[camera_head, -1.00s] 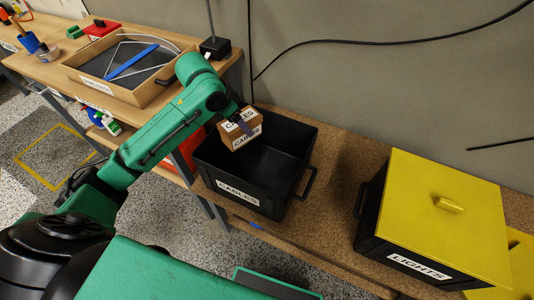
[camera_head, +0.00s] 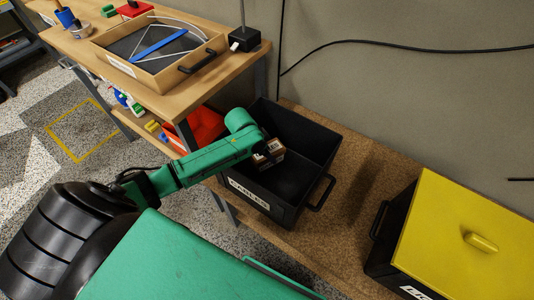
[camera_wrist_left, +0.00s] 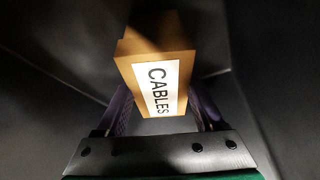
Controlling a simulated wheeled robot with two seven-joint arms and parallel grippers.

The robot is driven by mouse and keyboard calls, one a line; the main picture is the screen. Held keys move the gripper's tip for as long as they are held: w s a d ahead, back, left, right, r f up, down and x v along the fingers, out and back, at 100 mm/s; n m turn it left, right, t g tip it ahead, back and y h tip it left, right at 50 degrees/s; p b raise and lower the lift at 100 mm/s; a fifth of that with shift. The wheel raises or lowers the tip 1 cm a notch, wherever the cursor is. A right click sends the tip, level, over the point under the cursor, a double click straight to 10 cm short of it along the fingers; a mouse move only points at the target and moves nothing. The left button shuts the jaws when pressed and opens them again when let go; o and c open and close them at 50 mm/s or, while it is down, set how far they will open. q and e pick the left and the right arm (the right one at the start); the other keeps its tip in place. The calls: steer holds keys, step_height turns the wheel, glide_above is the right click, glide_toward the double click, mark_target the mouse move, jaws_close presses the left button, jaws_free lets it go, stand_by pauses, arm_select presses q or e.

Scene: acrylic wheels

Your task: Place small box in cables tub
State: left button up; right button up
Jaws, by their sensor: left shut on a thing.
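The small cardboard box (camera_head: 269,153) has a white label and is held inside the black cables tub (camera_head: 287,209), below its rim. In the left wrist view the box (camera_wrist_left: 152,58) shows its CABLES label between my two fingers, with dark tub walls around it. My left gripper (camera_wrist_left: 160,108) is shut on the box. In the head view the left gripper is mostly hidden by my green arm and the tub wall. I cannot tell whether the box touches the tub floor. My right gripper is not in view.
A black bin with a yellow lid (camera_head: 475,235) stands to the right on the brown bench (camera_head: 345,200). The bench between it and the tub is clear. A wooden tray (camera_head: 193,72) sits on the shelf at left, with a red bin (camera_head: 204,122) below.

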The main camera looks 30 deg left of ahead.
arm_select(q)
steer(key=shift+w+f, duration=0.15)
steer(key=shift+f, duration=0.05)
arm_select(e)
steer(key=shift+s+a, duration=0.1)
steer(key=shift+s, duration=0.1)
arm_select(q)
steer(key=shift+f, duration=0.1)
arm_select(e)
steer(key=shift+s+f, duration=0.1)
arm_select(q)
steer(key=o, duration=1.6)
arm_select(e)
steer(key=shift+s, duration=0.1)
arm_select(q)
steer(key=p+v, duration=0.2)
steer(key=v, duration=1)
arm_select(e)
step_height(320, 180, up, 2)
arm_select(q)
steer(key=shift+a, duration=0.1)
